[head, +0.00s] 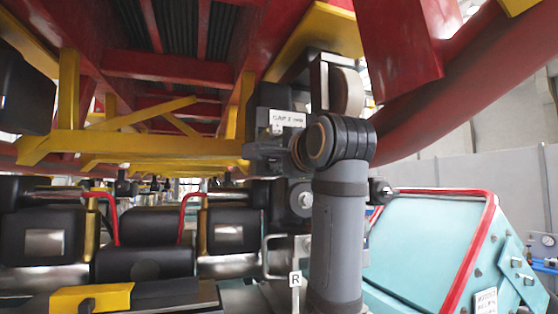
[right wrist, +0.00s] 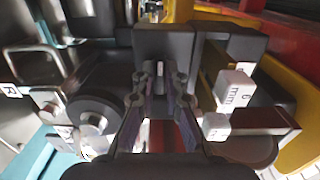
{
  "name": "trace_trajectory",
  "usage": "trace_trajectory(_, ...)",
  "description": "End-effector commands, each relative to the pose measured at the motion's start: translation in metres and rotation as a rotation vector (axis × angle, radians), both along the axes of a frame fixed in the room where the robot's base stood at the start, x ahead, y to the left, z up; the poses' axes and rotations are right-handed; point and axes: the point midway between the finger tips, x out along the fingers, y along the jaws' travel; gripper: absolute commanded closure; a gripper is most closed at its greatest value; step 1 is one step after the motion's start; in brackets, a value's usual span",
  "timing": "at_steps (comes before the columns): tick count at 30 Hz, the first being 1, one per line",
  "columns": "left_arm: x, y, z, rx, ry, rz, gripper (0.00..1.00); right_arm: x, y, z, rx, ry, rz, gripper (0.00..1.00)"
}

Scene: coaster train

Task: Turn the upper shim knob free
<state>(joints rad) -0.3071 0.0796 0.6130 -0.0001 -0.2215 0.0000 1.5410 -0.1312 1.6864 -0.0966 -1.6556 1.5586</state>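My right gripper (head: 264,153) is raised at the wheel assembly under the red and yellow track, partly hidden by my own wrist in the head view. In the right wrist view its two fingers (right wrist: 161,78) stand apart and point at a dark grey block (right wrist: 165,45). A dark part shows between the fingertips. I cannot tell whether they touch or grip it. I cannot make out the upper shim knob for sure; it may be hidden at the fingertips. A white label with mm lettering (head: 288,118) is on the assembly, and a similar one shows in the wrist view (right wrist: 235,88). My left gripper is not in view.
A tan upper wheel (head: 348,92) is just above my wrist; a lower wheel (head: 301,198) is below the gripper. Yellow beams (head: 150,143) and a red rail (head: 440,105) hang close overhead. A teal car body (head: 425,245) is at right, black seats (head: 45,235) at left.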

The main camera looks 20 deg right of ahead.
Motion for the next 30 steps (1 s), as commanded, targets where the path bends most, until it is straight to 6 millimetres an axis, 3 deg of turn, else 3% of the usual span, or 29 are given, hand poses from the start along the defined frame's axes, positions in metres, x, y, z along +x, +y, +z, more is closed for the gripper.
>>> trace_trajectory(6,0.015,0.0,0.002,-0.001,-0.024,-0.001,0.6,0.0,0.0,0.0,0.0,0.001,-0.001,1.0)
trace_trajectory(14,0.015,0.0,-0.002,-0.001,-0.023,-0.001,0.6,0.0,-0.001,-0.001,-0.042,0.0,-0.002,1.0)
trace_trajectory(30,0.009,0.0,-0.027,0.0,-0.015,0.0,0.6,0.0,-0.001,-0.003,-0.47,-0.015,-0.002,1.0)
